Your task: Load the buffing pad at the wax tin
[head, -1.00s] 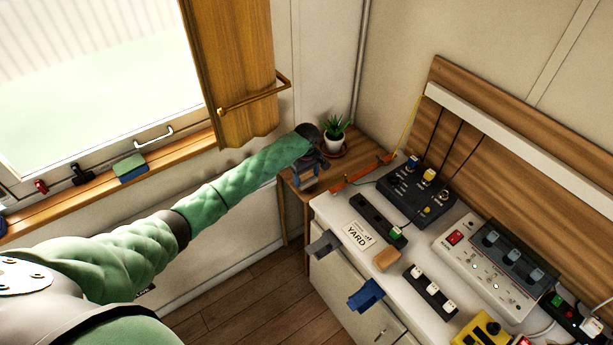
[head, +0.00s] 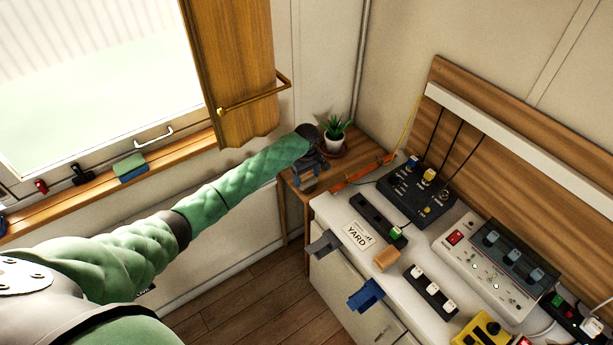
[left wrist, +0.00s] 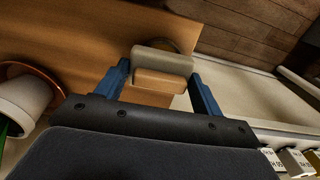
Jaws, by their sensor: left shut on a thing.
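My left gripper (head: 309,181) is at the small wooden corner table, at the end of my green-sleeved arm. In the left wrist view, its two blue fingers (left wrist: 164,84) are shut on a small block-shaped pad, the buffing pad (left wrist: 161,84), with a grey-beige layer and a tan layer. Just behind the pad, the edge of a round dark-rimmed thing (left wrist: 187,46) shows on the wood. It may be the wax tin, but the pad hides most of it. Whether the pad touches it I cannot tell. My right gripper is not in view.
A potted plant (head: 335,134) stands on a saucer close beside the gripper. A white counter (head: 330,213) with power strips, a dark switch box (head: 415,190) and cables is to the right. A wooden shutter (head: 236,80) with a rail hangs above the arm.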

